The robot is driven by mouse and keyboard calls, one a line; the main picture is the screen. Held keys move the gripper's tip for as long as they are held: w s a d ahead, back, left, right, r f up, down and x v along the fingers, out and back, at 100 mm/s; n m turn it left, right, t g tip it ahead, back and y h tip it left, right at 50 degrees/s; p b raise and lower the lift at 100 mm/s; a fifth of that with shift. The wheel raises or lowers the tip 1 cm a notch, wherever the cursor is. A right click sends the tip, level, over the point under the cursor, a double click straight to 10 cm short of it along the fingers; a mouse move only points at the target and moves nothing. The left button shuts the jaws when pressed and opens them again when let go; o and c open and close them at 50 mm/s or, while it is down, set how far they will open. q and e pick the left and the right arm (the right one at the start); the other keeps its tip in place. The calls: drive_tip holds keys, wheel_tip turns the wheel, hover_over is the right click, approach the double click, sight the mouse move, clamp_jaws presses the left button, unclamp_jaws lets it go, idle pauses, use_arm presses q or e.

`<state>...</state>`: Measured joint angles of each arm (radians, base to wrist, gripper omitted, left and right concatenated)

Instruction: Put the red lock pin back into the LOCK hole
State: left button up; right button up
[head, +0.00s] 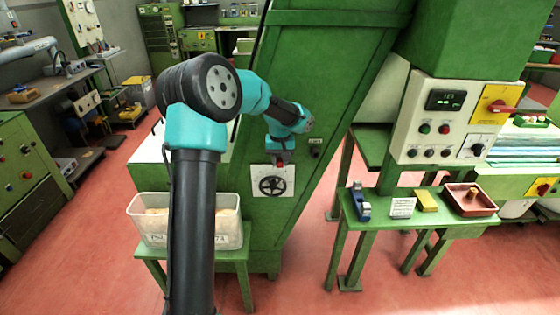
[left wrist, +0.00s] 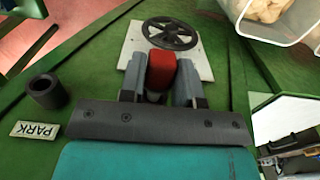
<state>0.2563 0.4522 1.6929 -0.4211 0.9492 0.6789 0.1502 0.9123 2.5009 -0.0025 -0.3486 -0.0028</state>
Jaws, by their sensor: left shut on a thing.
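My left gripper (left wrist: 160,88) is shut on the red lock pin (left wrist: 161,70), its grey fingers on both sides of the red head. The head view shows this gripper (head: 283,158) at the green machine's slanted front, just above the white plate (head: 256,184) with the black handwheel (head: 272,185). In the left wrist view the pin lies over the near edge of that plate (left wrist: 128,60), short of the handwheel (left wrist: 170,34). A black PARK socket (left wrist: 47,92) looks empty beside the PARK label (left wrist: 35,129). No LOCK marking is readable; the pin's tip is hidden. My right gripper is not in view.
A clear bin (head: 150,232) with corks stands on a green stand at lower left.

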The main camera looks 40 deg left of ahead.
use_arm(q)
drive_tip(key=shift+w+a, duration=0.6)
drive_tip(key=shift+w, duration=0.15)
idle(0.8)
drive_tip(key=o, duration=1.1)
drive_tip(key=shift+c, duration=0.2)
drive_tip(key=shift+r, duration=0.1)
wheel_tip(320, 180, up, 17)
drive_tip(key=shift+r, duration=0.15)
idle(0.5)
